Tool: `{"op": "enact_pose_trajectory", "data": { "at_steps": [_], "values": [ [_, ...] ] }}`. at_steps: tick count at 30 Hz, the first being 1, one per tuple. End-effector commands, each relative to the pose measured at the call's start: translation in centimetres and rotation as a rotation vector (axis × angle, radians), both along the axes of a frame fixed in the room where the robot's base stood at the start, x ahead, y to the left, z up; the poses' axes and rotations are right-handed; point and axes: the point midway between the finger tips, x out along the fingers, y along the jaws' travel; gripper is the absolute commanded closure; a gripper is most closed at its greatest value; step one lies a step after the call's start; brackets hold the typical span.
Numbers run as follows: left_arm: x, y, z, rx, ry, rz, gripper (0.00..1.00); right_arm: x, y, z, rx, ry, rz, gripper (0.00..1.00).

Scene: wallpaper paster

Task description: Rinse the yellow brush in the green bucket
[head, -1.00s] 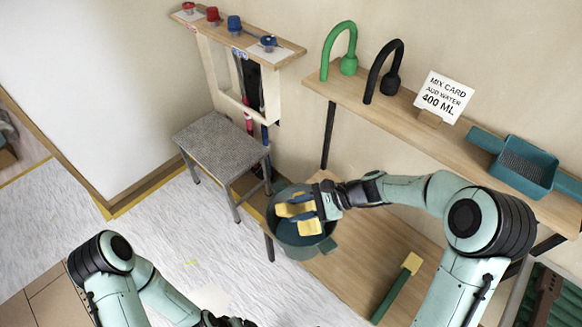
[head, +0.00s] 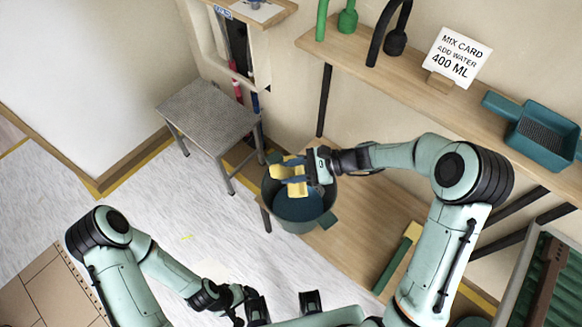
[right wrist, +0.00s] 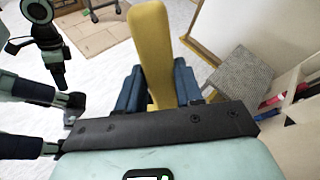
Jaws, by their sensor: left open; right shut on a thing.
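The green bucket (head: 327,221), a dark teal tub with blue liquid in it, stands at the left end of the low wooden surface in the head view. My right gripper (head: 296,178) is over the bucket's back part, shut on the yellow brush (head: 278,173). In the right wrist view the brush (right wrist: 151,50) shows as a long yellow piece between the blue fingers (right wrist: 153,92). Whether its hidden end touches the liquid cannot be told. My left gripper (head: 284,304) is open and empty at the bottom of the head view, apart from the bucket.
A grey stool (head: 208,112) stands left of the bucket. A green-handled tool with a yellow end (head: 412,231) lies on the low surface (head: 350,238). The upper shelf (head: 420,84) holds taps, a mix card (head: 457,57) and a teal tray (head: 543,136).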

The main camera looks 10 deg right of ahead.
Motion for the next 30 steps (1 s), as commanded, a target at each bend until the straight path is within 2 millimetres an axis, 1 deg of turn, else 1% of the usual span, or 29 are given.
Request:
{"op": "enact_pose_trajectory", "data": {
  "at_steps": [1, 21, 30],
  "values": [
    [-0.5, 0.0, -0.9, 0.0, 0.006, 0.0, 0.11, -0.1, 0.0, -1.1, 0.001, 0.002, 0.0, 1.0],
    [-2.7, 0.0, -6.8, 0.001, 0.03, 0.0, 0.11, 0.0, 0.0, -9.0, 0.001, 0.001, 0.001, 1.0],
    [-2.3, 0.0, -9.1, 0.003, 0.01, 0.005, 0.11, 0.0, 0.0, -12.6, 0.0, 0.0, 0.0, 1.0]
  ]
}}
